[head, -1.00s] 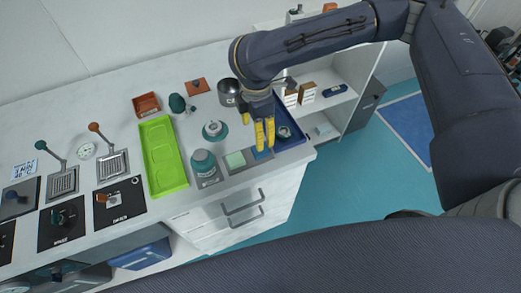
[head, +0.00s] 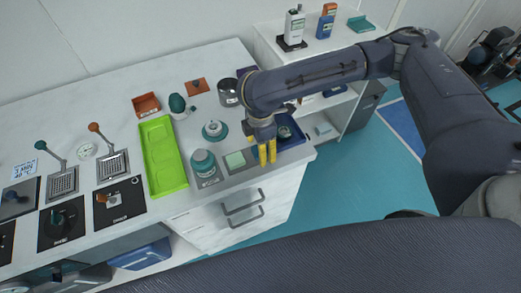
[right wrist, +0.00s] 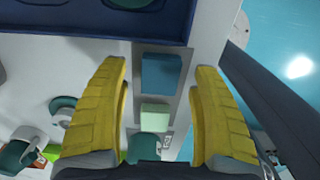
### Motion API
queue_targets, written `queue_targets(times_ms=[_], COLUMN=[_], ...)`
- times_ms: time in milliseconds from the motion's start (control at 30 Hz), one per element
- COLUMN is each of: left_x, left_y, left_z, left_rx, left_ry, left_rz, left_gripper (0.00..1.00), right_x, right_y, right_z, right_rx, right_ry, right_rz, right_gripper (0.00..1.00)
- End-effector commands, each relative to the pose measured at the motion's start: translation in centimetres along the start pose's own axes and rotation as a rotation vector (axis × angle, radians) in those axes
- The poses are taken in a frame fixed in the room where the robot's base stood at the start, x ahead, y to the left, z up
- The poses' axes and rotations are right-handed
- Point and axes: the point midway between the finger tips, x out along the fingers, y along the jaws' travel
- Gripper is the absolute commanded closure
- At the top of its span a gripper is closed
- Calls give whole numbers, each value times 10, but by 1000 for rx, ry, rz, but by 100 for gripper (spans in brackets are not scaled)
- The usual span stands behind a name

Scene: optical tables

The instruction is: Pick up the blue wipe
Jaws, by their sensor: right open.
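The blue wipe (right wrist: 161,73) is a small blue square pad on a grey strip tray (right wrist: 143,94). In the right wrist view it lies beyond and between the two yellow fingertips of my right gripper (right wrist: 160,66). The right gripper is open and empty, with no visible contact with the wipe. In the head view this gripper (head: 267,154) hangs over the right end of the tray and hides most or all of the blue wipe. A pale green wipe (right wrist: 155,114) lies beside it on the same tray, also in the head view (head: 235,160). My left gripper is not in view.
A dark blue tray (head: 297,142) stands just behind and right of the tray with the wipes. A teal-capped bottle (head: 203,163) and a bright green tray (head: 162,155) stand to the left. The counter's front edge is close to the wipes.

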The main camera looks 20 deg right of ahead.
Motion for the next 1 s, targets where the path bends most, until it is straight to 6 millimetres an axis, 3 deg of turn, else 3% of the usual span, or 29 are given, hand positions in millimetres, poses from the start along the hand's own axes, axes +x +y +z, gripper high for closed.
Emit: queue_targets(times_ms=[433, 767, 1000], left_x=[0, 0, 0], left_y=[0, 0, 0], left_z=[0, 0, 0], left_rx=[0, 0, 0], left_ry=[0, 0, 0], left_rz=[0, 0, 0], left_gripper=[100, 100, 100], right_x=[8, 8, 8], right_y=[0, 0, 0], right_z=[0, 0, 0], right_rx=[0, 0, 0], right_ry=[0, 0, 0], right_rz=[1, 1, 1], right_gripper=[36, 73, 76])
